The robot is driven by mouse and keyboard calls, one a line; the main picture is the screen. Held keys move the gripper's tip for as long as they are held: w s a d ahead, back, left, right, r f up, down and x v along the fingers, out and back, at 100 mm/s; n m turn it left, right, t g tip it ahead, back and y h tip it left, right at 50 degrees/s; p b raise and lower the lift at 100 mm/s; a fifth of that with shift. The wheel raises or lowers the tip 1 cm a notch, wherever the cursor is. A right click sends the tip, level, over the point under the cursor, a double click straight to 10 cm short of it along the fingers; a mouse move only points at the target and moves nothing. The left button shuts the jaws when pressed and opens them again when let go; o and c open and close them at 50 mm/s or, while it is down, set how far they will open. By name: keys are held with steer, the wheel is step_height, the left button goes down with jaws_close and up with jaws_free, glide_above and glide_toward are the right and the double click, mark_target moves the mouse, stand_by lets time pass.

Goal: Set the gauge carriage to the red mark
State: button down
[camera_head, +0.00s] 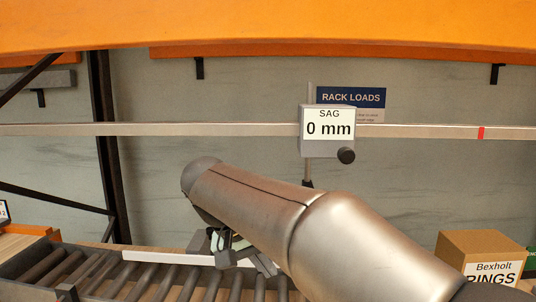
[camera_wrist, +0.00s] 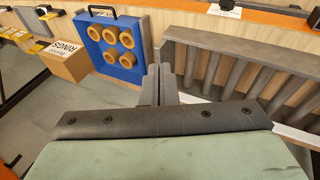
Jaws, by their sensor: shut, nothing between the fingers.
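The gauge carriage (camera_head: 314,145) is a grey block with a "SAG 0 mm" label and a dark round knob (camera_head: 346,156) at its lower right. It sits on a long pale horizontal rail (camera_head: 420,131). The red mark (camera_head: 481,133) is on the rail well to the right of the carriage. My gripper is low and in front, partly hidden by my arm in the head view. In the wrist view my gripper (camera_wrist: 160,82) shows its fingers together, with nothing between them. It is apart from the carriage and knob.
A roller conveyor (camera_head: 125,277) runs along the lower left. A "Bexholt RINGS" box (camera_head: 480,245) stands lower right. A blue case (camera_wrist: 97,27) with several tan rings stands beyond my fingers. An orange beam (camera_head: 270,25) crosses overhead. The rail between carriage and mark looks clear.

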steer(key=a+r+m+t+p, duration=0.1)
steer(key=a+r+p, duration=0.3)
steer(key=r, duration=0.6)
steer(key=a+r+m+t+p, duration=0.1)
steer(key=a+r+p, duration=0.3)
steer(key=r, duration=0.6)
steer(key=w+d+f+p, duration=0.1)
steer(key=w+d+f, duration=0.2)
steer(key=d+f, duration=0.4)
steer(key=shift+w+d+f+h, duration=0.25)
steer(key=shift+w+d+h, duration=0.15)
steer(key=shift+d, duration=0.35)
steer(key=shift+d, duration=0.1)
